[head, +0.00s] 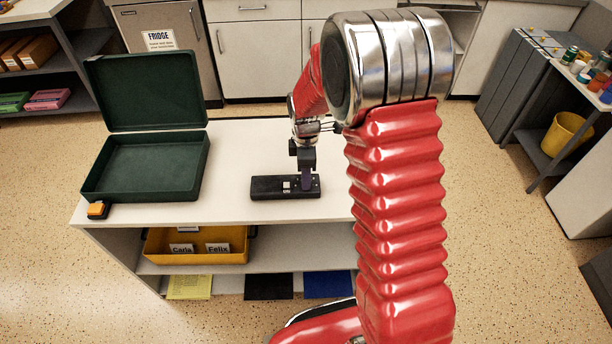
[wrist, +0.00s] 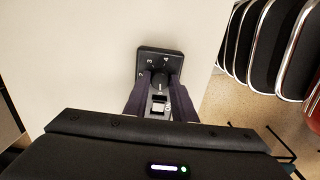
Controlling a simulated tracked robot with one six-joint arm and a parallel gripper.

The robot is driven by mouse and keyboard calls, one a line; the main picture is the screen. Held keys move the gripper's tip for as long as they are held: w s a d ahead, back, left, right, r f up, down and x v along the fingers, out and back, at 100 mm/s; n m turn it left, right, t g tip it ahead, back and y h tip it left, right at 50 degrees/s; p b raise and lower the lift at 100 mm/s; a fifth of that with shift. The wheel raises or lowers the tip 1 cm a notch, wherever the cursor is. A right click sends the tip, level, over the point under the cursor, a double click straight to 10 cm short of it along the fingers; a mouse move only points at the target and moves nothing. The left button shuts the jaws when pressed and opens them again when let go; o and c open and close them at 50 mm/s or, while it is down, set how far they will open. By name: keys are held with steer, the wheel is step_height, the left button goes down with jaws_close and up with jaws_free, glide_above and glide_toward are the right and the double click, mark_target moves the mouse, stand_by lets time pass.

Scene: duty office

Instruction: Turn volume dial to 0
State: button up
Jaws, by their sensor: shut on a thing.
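A black control box (head: 272,188) lies on the white table, with a white switch (head: 286,185) on its top. In the wrist view the black volume dial (wrist: 160,77) is near the box's far end, with the numbers 2, 3 and 4 printed around it. Which number the dial points to cannot be told. My gripper (head: 307,184) points down at the right end of the box. In the wrist view the dark purple fingers of my gripper (wrist: 160,82) are closed on the dial, one on each side. Other dial numbers are hidden by the fingers.
An open dark green case (head: 145,165) stands at the table's left, with an orange-topped button (head: 97,209) by its front corner. A yellow bin (head: 195,258) is on the shelf below. The table around the box is clear. Black chrome-framed chairs (wrist: 275,45) show in the wrist view.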

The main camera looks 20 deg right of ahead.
steer(key=o, duration=0.8)
step_height(320, 180, up, 14)
steer(key=shift+f, duration=0.15)
stand_by(0.5)
